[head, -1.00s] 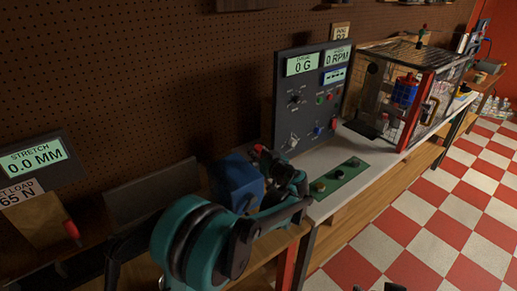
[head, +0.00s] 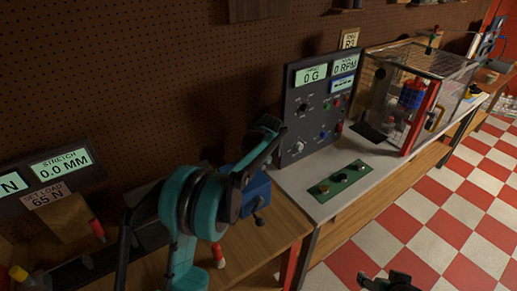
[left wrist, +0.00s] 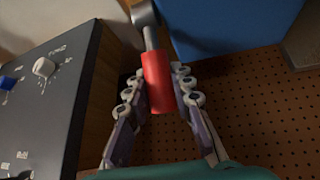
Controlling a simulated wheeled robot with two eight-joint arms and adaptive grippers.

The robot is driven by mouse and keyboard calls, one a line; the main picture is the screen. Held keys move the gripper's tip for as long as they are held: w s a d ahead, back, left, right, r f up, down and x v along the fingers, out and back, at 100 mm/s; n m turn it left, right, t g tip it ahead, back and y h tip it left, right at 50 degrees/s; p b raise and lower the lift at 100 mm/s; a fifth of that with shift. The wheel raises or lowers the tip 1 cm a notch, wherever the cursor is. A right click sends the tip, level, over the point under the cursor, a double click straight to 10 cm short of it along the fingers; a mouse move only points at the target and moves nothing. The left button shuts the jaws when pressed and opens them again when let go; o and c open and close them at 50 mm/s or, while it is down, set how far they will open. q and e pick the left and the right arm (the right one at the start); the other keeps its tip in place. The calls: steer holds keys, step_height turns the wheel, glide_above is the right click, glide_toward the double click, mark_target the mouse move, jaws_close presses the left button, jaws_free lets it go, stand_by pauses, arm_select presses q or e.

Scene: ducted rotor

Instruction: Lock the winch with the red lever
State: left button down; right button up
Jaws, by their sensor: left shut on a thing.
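The red lever (left wrist: 157,85) is a red cylindrical grip on a grey metal shaft in the left wrist view. My left gripper (left wrist: 158,78) is shut on this grip, with one finger on each side. A blue body, apparently the winch (left wrist: 235,28), is just behind the shaft. It also shows in the head view (head: 257,190), partly covered by my teal left arm, with a black knob low on its front. My left fingers and the lever are not clear in the head view. My right gripper (head: 385,282) is at the bottom edge, cut off, its opening unclear.
A dark control panel (head: 302,118) stands right of the winch. A green button strip (head: 337,183) lies on the white bench top before it. A wire cage (head: 420,90) is farther right. Red-tipped handles (head: 97,228) (head: 218,252) are around my left arm. The checkered floor is open.

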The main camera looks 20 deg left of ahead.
arm_select(q)
steer(key=shift+w+a+f+h, duration=0.1)
steer(key=shift+a+f+h, duration=0.05)
steer(key=shift+h, duration=0.15)
stand_by(0.4)
steer(key=c, duration=1.3)
jaws_free()
steer(key=v, duration=1.2)
steer(key=shift+w, duration=0.25)
steer(key=s+d+f+m+h+b, duration=0.1)
steer(key=s+f+m+b, duration=0.15)
steer(key=s, duration=0.75)
steer(key=s+d+f+m+h+b, duration=0.1)
steer(key=s+d+m+b, duration=0.15)
steer(key=s, duration=0.85)
steer(key=s+d+f+m+t+h+b, duration=0.1)
steer(key=s+f+m+b, duration=0.2)
steer(key=s+f, duration=0.9)
steer(key=s+b, duration=0.1)
steer(key=s, duration=0.2)
steer(key=shift+d+f+m+t, duration=0.2)
steer(key=shift+d+m+t, duration=0.1)
steer(key=shift+m, duration=0.1)
